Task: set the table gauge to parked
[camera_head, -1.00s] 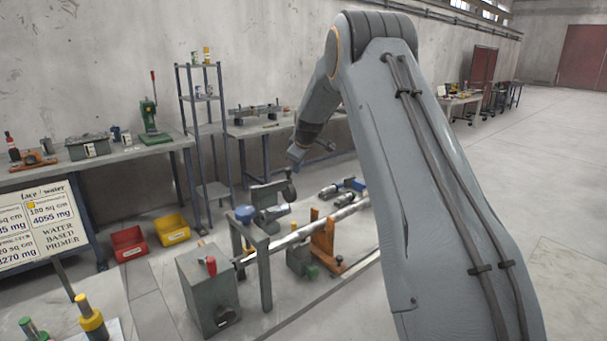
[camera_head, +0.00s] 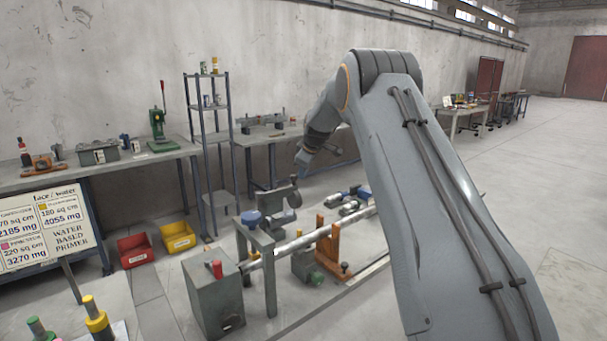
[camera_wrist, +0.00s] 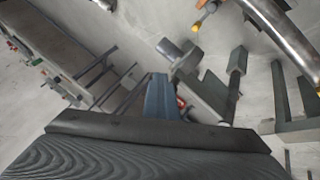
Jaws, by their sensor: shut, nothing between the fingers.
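The positioner stands on the floor plate, with a grey box (camera_head: 214,300) carrying a red knob, a long bright shaft (camera_head: 290,247) and an orange support (camera_head: 328,245). A grey bracket-like device (camera_head: 279,200) with a dark round knob stands behind the shaft, beside a blue round cap (camera_head: 251,217). I cannot tell which part is the table gauge or how it is set. My gripper (camera_head: 304,158) is above and behind this device, apart from it, small and partly hidden in the head view. In the wrist view my gripper (camera_wrist: 162,92) is shut and empty, with grey parts beyond it.
A workbench (camera_head: 150,155) and a shelf rack (camera_head: 208,140) stand along the wall. A red bin (camera_head: 135,250) and a yellow bin (camera_head: 178,238) are on the floor. A sign (camera_head: 45,228) is at left. Open floor (camera_head: 540,190) lies at right.

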